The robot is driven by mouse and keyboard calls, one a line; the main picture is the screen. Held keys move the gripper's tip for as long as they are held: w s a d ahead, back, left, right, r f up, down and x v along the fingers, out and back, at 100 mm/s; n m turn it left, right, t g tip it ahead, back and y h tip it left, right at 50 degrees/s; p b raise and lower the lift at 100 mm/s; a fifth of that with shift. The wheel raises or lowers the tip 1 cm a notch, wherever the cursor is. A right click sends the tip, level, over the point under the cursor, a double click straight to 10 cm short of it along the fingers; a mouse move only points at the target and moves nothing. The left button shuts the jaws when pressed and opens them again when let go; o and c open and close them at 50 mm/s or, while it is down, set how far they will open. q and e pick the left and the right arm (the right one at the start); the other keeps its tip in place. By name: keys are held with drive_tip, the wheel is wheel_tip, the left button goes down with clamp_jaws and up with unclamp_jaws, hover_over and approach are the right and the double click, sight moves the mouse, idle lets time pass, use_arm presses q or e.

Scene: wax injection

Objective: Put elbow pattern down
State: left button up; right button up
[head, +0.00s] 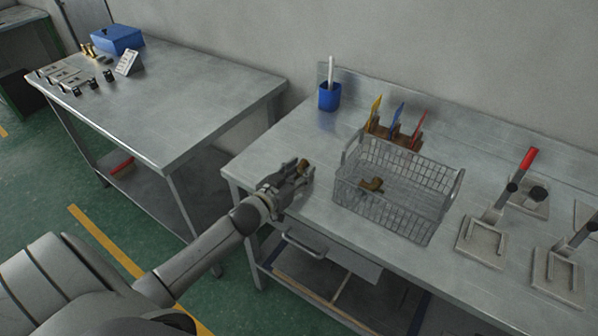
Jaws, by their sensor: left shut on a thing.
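My left gripper (296,178) is over the left front part of the right workbench, to the left of the wire basket. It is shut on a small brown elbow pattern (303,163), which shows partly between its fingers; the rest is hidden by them. The wire basket (399,216) stands on the bench. Another brown elbow-shaped piece (372,184) lies inside the basket. I cannot tell whether the held pattern touches the bench. My right gripper is not in view.
A blue cup (329,97) and a rack of coloured-handled tools (393,125) stand behind the basket. Clamp fixtures with upright handles (482,240) are at the right. A second metal table (190,100) at the left holds a blue box (118,38) and small parts.

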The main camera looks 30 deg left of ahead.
use_arm(q)
drive_tip(key=o, duration=0.9)
